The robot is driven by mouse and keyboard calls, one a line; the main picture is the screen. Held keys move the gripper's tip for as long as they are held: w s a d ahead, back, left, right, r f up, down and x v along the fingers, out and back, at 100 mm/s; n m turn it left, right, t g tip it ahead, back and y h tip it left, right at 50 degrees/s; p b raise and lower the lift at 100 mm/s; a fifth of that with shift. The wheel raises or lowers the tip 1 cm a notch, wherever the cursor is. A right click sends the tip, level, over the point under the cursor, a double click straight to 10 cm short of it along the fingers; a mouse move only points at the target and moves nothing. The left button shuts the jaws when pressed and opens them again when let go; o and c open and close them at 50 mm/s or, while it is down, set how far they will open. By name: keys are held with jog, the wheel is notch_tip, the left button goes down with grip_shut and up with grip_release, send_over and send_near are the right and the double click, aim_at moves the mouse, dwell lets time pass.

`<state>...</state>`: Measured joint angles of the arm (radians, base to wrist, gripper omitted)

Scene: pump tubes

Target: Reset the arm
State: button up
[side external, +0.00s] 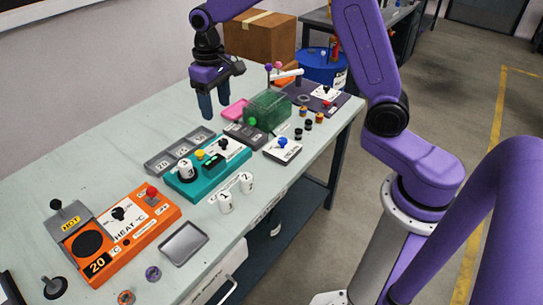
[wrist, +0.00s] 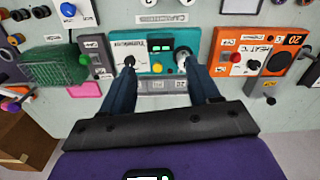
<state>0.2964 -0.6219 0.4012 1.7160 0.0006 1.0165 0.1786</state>
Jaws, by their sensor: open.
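My gripper (side external: 205,103) hangs above the far side of the pale workbench (side external: 110,160), fingers pointing down, open and empty. In the wrist view my gripper (wrist: 165,90) has its two dark fingers spread wide, with the teal device (wrist: 151,67) seen between and beyond them. The teal device (side external: 206,190) carries a white tube labelled 3 (side external: 185,169), a yellow knob and a green display. Two white tubes, labelled 1 (side external: 226,202) and 2 (side external: 247,183), stand on the bench in front of it. My gripper is apart from all of these.
An orange heat unit (side external: 165,222) with a black plate is at the near left, beside a grey tray (side external: 184,243). A green transparent box (side external: 268,111), a pink pad (side external: 234,110) and several small vials stand toward the far right. A cardboard box (side external: 260,36) is behind the bench.

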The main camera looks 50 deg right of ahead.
jog(key=s+d+n, duration=0.3)
jog(key=s+n, duration=0.8)
jog(key=s, duration=2.1)
jog(key=shift+s+r, duration=0.4)
